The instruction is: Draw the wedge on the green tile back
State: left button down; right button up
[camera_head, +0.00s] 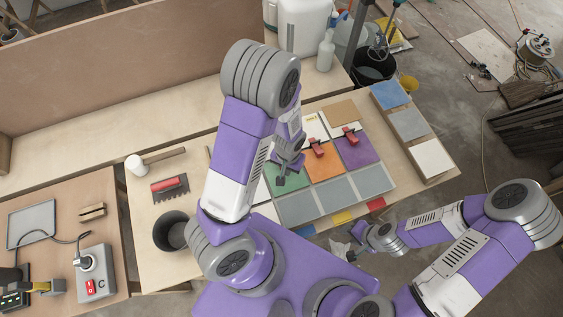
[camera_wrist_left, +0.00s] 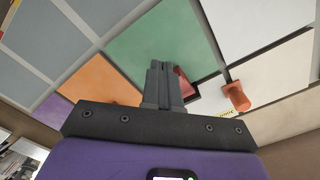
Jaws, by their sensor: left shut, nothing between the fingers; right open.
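The green tile (camera_head: 289,173) lies in the tile layout, left of the orange tile (camera_head: 325,166); it also fills the middle of the left wrist view (camera_wrist_left: 160,40). A red wedge (camera_wrist_left: 187,84) shows at the green tile's edge, partly hidden behind my left fingers; in the head view my left arm hides it. My left gripper (camera_head: 280,180) is shut and empty, its tips over the green tile; whether they touch the tile or wedge I cannot tell. My right gripper (camera_head: 343,249) is open in front of the table, away from the tiles.
Red wedges stand on the orange tile (camera_head: 317,148) and purple tile (camera_head: 350,135). An orange-red block (camera_wrist_left: 237,96) sits beside a pale tile in the left wrist view. Grey tiles (camera_head: 335,193) lie in front. A black bucket (camera_head: 172,231) and red-handled trowel (camera_head: 169,187) are at left.

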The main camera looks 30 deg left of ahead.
pick_arm(q)
notch_tip(320, 180, up, 6)
jog(key=p, duration=0.5)
jog(key=shift+w+a, duration=0.15)
dwell(0.5)
notch_tip(320, 180, up, 8)
jog(key=p, duration=0.1)
jog(key=shift+f, duration=0.2)
dwell(0.4)
